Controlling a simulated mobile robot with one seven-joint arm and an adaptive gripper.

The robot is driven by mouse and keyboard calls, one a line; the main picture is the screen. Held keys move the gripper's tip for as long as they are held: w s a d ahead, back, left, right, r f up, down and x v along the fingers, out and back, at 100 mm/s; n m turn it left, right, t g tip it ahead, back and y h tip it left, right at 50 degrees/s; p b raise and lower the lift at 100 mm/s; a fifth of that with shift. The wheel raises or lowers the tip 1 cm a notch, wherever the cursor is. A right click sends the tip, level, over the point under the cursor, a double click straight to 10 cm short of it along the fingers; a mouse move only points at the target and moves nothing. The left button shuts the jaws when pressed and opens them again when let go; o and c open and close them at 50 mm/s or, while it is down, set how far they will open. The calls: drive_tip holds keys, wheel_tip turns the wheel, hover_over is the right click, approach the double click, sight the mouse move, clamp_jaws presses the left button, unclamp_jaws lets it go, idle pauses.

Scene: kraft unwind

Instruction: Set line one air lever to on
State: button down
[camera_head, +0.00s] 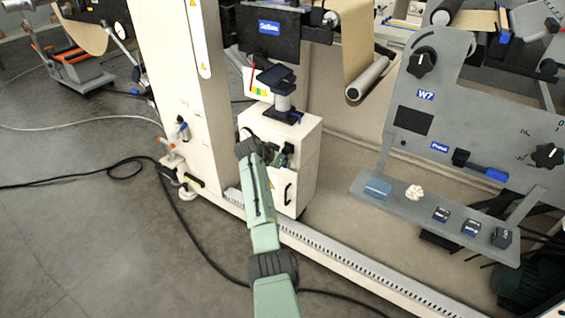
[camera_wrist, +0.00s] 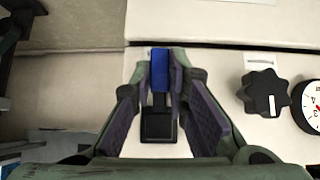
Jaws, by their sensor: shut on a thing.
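A lever with a blue handle (camera_wrist: 160,68) and a black block (camera_wrist: 158,125) at its base shows on a pale panel in the wrist view. The handle points towards the top of the picture. My gripper (camera_wrist: 163,80) is shut on the blue handle, with its purple-padded fingers on either side. In the head view my gripper (camera_head: 284,156) is at the front of a white cabinet (camera_head: 302,180), and my arm and wrist hide the lever there. No readable label marks this lever as line one air.
A black knob (camera_wrist: 265,93) and a round gauge (camera_wrist: 310,103) sit right of the lever. A black stand (camera_head: 283,102) is on top of the cabinet. The grey W7 panel (camera_head: 440,115) and its shelf (camera_head: 400,200) stand to the right. Open floor lies left, crossed by cables.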

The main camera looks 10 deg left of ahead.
drive_tip(key=c, duration=1.6)
unclamp_jaws()
drive_tip(key=shift+d, duration=0.1)
drive_tip(key=shift+o, duration=0.2)
drive_tip(key=v, duration=1.2)
